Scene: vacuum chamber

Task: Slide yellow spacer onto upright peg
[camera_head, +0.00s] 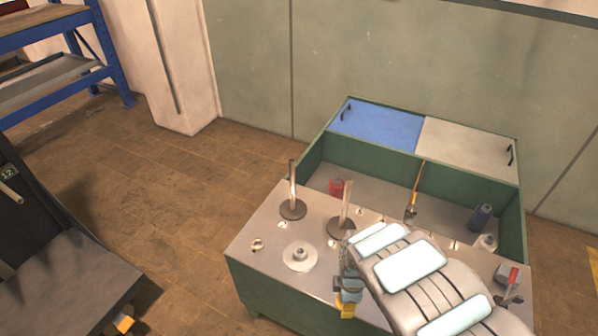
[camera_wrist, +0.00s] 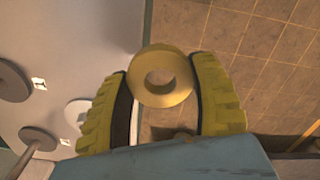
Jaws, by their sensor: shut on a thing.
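My gripper (camera_wrist: 162,85) has ribbed yellow fingers, shut on the yellow spacer (camera_wrist: 160,97), a thick ring whose round hole faces the wrist camera. In the head view my gripper (camera_head: 348,305) is at the table's front side; I cannot separate the spacer from the yellow fingers there. Two upright pegs stand on round dark bases: one farther left (camera_head: 292,180) and one (camera_head: 347,207) just behind my arm. A pale disc with a short hub (camera_head: 299,256) lies left of my gripper. The pegs are apart from the spacer. Which peg the task means is unclear.
The green workbench (camera_head: 262,262) has a recessed back section holding a red item (camera_head: 336,187), an orange-handled tool (camera_head: 412,202) and a dark bottle (camera_head: 481,217). A blue lid (camera_head: 375,128) is behind. A small red-topped item (camera_head: 509,275) sits at right.

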